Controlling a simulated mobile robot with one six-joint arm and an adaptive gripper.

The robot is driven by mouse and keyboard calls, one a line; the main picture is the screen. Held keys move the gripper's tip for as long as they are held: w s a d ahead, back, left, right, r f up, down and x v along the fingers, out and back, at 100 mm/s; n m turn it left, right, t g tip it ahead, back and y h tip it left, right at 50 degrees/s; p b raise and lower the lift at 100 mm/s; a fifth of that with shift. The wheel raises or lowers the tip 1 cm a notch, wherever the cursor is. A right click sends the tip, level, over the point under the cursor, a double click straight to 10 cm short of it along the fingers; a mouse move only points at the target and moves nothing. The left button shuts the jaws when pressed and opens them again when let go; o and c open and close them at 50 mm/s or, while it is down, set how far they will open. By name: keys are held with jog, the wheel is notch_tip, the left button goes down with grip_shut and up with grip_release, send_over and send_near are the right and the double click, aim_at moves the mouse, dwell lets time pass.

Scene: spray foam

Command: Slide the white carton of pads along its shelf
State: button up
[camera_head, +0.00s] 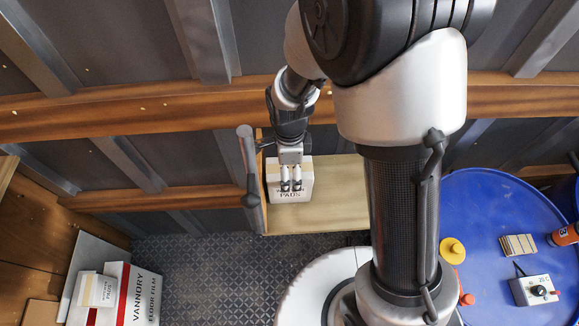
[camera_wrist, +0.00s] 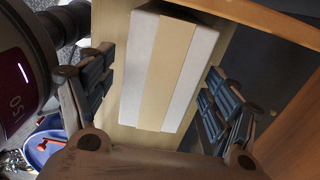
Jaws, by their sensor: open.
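The white carton of pads (camera_head: 303,173) stands on the light wooden shelf (camera_head: 338,200), near the shelf's left end. In the wrist view the carton (camera_wrist: 170,70) shows a tan strip down its middle. My gripper (camera_head: 291,185) is over the carton in the head view. In the wrist view my gripper (camera_wrist: 158,85) is open, with one finger on each side of the carton. Gaps show between the fingers and the carton's sides. The shelf's right part is hidden behind my arm in the head view.
A grey post (camera_head: 249,165) stands at the shelf's left end. Bare shelf lies right of the carton. A blue round top (camera_head: 500,205) at right holds a control box (camera_head: 535,290) and small items. A floor film box (camera_head: 138,295) and smaller pads cartons (camera_head: 97,289) are lower left.

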notch_tip(320, 180, up, 12)
dwell(0.6)
